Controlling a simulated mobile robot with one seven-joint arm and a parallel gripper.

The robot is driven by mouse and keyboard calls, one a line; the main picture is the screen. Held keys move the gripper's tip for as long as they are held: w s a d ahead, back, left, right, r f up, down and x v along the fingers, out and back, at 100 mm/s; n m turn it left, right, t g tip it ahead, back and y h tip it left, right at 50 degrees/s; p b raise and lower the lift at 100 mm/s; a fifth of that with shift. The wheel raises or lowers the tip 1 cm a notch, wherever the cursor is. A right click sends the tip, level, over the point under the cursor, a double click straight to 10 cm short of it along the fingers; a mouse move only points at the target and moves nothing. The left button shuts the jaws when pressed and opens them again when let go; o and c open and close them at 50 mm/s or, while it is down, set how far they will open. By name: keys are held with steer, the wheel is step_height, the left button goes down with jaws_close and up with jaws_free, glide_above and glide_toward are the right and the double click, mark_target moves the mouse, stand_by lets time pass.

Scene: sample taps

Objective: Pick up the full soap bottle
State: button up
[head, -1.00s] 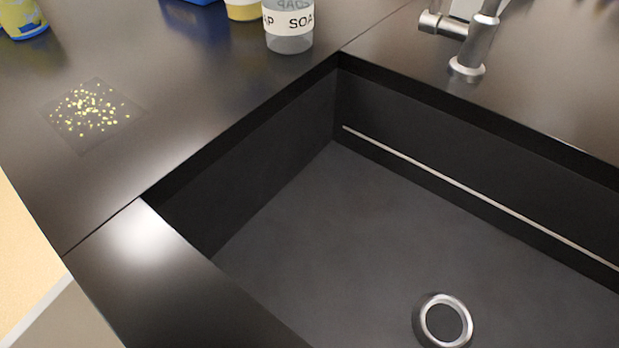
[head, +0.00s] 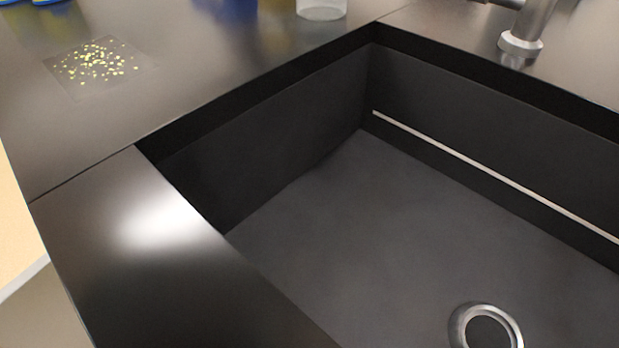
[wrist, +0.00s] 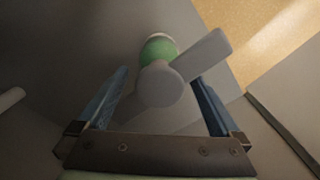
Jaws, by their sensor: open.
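In the wrist view a bottle with a grey pump head (wrist: 160,86) and a green body (wrist: 158,50) is seen from above. Its spout points to the upper right. My gripper (wrist: 159,78) is open, its two blue fingers on either side of the pump head with gaps visible. Most of the bottle is hidden under the head, and I cannot read a label or tell its fill level. In the head view only the base of a clear bottle (head: 321,9) shows at the top edge. My gripper is not in the head view.
A dark sink basin (head: 330,215) with a metal drain (head: 487,328) fills the middle and right. A metal tap base (head: 520,45) stands at the upper right. A patch of yellow-green specks (head: 97,66) lies on the left of the dark counter (head: 80,130); blue items are cut off behind.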

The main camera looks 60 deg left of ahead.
steer(key=shift+f, duration=0.65)
steer(key=shift+r, duration=0.1)
steer(key=shift+c, duration=0.3)
jaws_close()
